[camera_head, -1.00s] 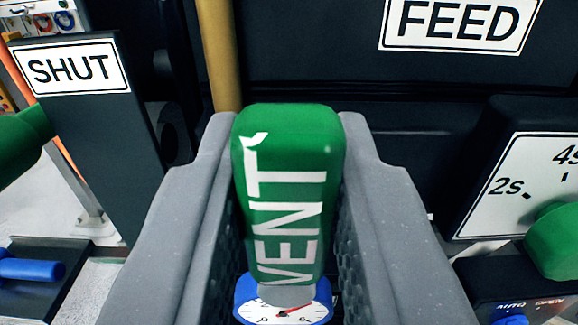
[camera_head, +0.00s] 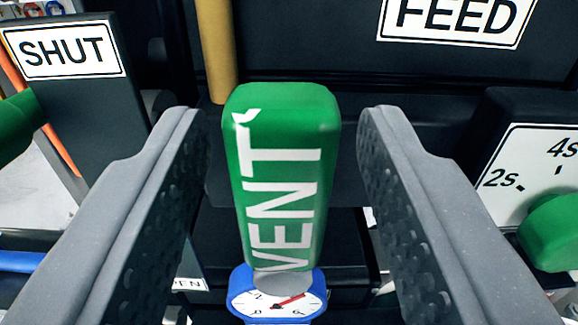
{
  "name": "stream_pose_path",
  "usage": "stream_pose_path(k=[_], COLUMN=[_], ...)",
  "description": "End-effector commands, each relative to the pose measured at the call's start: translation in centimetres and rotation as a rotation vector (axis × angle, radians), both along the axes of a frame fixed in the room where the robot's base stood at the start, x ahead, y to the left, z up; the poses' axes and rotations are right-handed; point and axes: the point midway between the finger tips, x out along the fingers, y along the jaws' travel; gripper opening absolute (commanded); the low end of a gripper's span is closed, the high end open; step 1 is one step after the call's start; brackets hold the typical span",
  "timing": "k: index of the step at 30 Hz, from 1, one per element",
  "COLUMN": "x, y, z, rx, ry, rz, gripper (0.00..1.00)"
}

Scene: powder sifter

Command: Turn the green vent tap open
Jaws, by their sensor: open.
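The green vent tap (camera_head: 280,170) has a long handle with white VENT lettering and stands in the middle of the view, its length running up and down the picture. My gripper (camera_head: 290,125) is open, with one grey finger on each side of the handle. Clear gaps show between the handle and both fingers, wider on the right. A grey stub joins the handle's lower end, just above a blue gauge. The rest of the tap's mount is hidden.
A blue-rimmed gauge (camera_head: 277,300) with a red needle sits below the handle. A SHUT sign (camera_head: 68,52) is at upper left, a FEED sign (camera_head: 455,18) at upper right. Green knobs (camera_head: 553,232) stand at the right and far left. A yellow pipe (camera_head: 216,50) rises behind.

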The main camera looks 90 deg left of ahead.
Motion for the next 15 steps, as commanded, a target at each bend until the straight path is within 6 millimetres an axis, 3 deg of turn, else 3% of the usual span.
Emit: stream_pose_path(k=[5, 15], x=[0.0, 0.3], y=[-1.9, -8.8], z=[0.1, 0.1], rx=[0.002, 0.002], ry=[0.000, 0.002], rz=[-0.001, 0.000], gripper=[0.42, 0.42])
